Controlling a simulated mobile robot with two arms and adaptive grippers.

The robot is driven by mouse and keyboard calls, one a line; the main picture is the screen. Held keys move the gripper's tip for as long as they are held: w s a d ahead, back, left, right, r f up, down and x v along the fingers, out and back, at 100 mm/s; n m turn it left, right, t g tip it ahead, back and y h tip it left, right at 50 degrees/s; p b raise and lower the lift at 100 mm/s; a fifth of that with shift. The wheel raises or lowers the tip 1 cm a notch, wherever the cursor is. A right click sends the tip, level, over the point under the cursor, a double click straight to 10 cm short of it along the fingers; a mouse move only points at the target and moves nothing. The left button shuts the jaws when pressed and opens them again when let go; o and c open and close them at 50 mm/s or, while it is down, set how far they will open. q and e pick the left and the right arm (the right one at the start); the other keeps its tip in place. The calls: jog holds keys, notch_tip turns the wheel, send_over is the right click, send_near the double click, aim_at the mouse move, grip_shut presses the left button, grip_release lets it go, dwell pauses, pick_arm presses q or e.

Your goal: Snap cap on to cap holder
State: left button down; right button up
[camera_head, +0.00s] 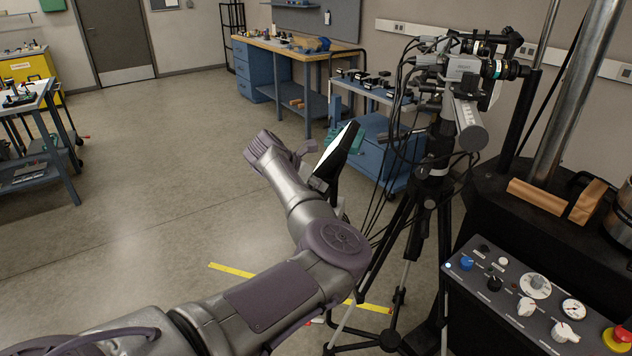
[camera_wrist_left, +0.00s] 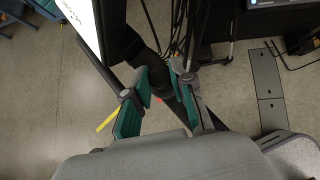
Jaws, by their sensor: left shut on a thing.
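My left gripper (camera_wrist_left: 160,78) shows in the left wrist view, with two teal-padded fingers. It is shut on a small dark thing between the fingertips; I cannot tell surely whether this is the cap. In the head view my left arm reaches forward to the middle, and the gripper's fingers are mostly hidden beside a black panel with a white face (camera_head: 337,155). The panel also shows at the top of the left wrist view (camera_wrist_left: 84,22), close to the fingers. I cannot make out the cap holder. My right gripper is not in view.
Two cameras with lenses (camera_head: 468,68) stand on a black tripod (camera_head: 428,215), with cables hanging down. A control box (camera_head: 520,300) and a machine with steel columns are at the right. A blue cart (camera_head: 372,145) and a workbench (camera_head: 300,45) stand behind.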

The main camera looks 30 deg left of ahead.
pick_arm(q)
jog(key=shift+s+d+f, duration=0.1)
jog(key=shift+s+f, duration=0.05)
jog(key=shift+f, duration=0.55)
dwell(0.4)
jog(key=c, duration=1)
grip_release()
jog(key=shift+o, duration=0.5)
jog(key=shift+o, duration=0.3)
jog(key=o, duration=0.4)
jog(key=shift+r, duration=0.15)
jog(key=shift+s+a+r+p, duration=0.2)
jog(key=shift+r+p, duration=0.3)
jog(key=shift+p, duration=0.4)
jog(key=shift+p+v, duration=1.95)
jog(key=shift+p, duration=0.45)
